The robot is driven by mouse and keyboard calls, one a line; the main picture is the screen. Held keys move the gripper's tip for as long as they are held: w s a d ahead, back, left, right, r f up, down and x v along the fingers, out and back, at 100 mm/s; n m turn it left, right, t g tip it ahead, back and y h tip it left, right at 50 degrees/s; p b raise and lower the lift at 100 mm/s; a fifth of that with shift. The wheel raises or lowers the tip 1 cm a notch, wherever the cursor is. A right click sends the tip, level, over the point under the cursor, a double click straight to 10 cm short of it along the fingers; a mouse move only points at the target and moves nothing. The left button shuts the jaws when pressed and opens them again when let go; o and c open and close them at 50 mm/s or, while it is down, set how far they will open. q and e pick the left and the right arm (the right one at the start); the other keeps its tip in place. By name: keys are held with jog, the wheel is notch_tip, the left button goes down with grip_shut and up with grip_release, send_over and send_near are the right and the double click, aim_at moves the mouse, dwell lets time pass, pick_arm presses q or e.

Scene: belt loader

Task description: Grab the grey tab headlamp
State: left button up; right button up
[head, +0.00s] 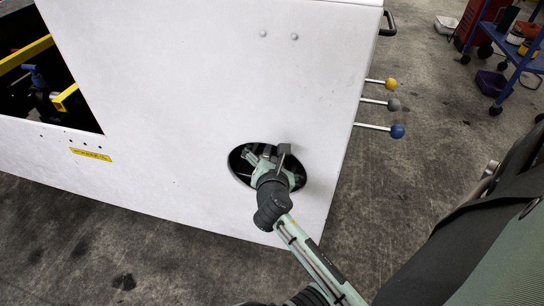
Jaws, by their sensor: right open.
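A dark oval opening (236,164) sits low in the white side panel, near its right edge. My right gripper (268,157) is open in front of this opening and covers much of it. A small grey piece shows at the gripper's upper right, and I cannot tell whether it is a finger or a tab. I cannot clearly make out a headlamp, as the gripper and the dark interior hide what is in the opening. My left gripper is not in view.
The white panel (215,75) belongs to the loader. Levers with yellow (391,84), grey (394,104) and blue (397,131) knobs stick out from its right edge. A black handle (389,23) is above them. A blue cart (525,62) stands at upper right.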

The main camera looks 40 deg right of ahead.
jog(key=c, duration=1.3)
jog(key=shift+c, duration=1.2)
jog(key=shift+w+r, duration=0.1)
jog(key=shift+r, duration=0.1)
